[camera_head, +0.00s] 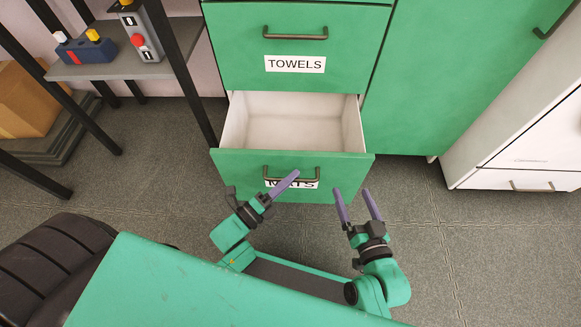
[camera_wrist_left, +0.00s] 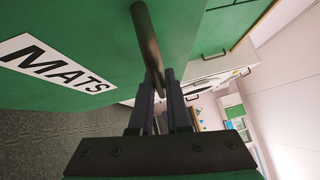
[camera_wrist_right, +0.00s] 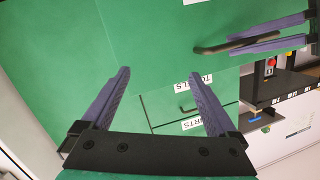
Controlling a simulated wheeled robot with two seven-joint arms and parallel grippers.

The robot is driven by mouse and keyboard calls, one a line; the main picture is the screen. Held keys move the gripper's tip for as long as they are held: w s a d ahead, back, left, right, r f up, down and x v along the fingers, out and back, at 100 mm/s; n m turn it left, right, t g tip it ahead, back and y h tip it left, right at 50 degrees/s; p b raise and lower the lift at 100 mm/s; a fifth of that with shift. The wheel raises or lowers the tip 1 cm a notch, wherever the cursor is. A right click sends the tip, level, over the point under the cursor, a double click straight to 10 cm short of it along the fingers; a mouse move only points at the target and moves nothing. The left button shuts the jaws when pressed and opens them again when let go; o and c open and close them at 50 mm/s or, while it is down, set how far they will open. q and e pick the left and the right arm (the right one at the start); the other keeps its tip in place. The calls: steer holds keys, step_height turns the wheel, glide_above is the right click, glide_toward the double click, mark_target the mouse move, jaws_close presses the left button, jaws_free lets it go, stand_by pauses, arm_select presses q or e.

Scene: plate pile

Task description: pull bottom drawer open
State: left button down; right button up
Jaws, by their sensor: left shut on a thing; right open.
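The bottom drawer (camera_head: 228,176), with a green front and a "MATS" label (camera_wrist_left: 57,66), stands open in the head view. Its white inside (camera_head: 290,125) looks empty. My left gripper (camera_head: 290,178) is shut on the dark bar handle (camera_wrist_left: 146,40) of this drawer; the left wrist view shows the bar between the fingers. My right gripper (camera_head: 357,200) is open and empty, just in front of the right end of the drawer front and apart from it. The right wrist view also shows my left fingers at the handle (camera_wrist_right: 240,43).
The closed "TOWELS" drawer (camera_head: 340,52) is above. A green cabinet door (camera_head: 460,80) and a white unit (camera_head: 520,140) stand at right. A grey shelf (camera_head: 120,66) with control boxes stands at left. Grey floor (camera_head: 420,240) is clear at right.

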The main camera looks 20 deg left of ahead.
arm_select(q)
steer(key=shift+s+d+p, duration=0.25)
steer(key=shift+s+p, duration=0.05)
steer(key=shift+s, duration=0.75)
arm_select(e)
steer(key=s+f+g, duration=0.2)
steer(key=s+f, duration=0.3)
steer(key=shift+s+f, duration=0.2)
steer(key=shift+f, duration=0.05)
steer(key=shift+a, duration=0.1)
arm_select(q)
steer(key=c, duration=0.9)
jaws_free()
